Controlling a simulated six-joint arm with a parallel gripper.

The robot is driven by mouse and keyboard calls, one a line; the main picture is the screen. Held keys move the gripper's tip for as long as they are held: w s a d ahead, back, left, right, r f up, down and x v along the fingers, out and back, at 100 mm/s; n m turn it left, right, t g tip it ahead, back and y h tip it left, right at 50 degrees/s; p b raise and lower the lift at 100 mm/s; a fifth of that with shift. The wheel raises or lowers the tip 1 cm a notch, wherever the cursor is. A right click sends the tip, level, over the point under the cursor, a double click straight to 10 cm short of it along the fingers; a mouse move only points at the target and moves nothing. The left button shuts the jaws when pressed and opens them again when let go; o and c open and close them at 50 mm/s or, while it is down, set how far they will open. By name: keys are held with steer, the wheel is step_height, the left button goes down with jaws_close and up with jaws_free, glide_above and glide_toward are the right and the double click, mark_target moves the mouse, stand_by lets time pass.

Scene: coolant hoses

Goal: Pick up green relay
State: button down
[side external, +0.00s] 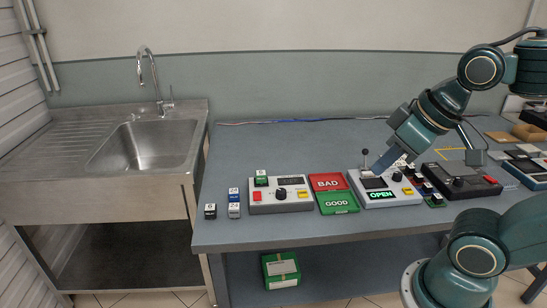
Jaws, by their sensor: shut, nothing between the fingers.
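A small green relay (261,178) with a pale top mark sits on the left end of a white tester box (280,194). Another small dark green block (437,201) is at the near end of a row of blocks at right. My gripper (378,173) is shut and empty. It points down and left over the white box with the lit "OPEN" display (384,195), well to the right of the relay on the tester. I cannot tell whether its tip touches that box. My arm partly hides the row of blocks.
A red BAD tray (326,181) and a green GOOD tray (338,203) lie between the boxes. Blue (234,194), white (234,210) and black (210,211) blocks stand left of the tester. A dark control box (461,181) is at right. The back bench is clear.

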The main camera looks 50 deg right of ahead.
steer(key=c, duration=1)
jaws_free()
steer(key=shift+o, duration=0.2)
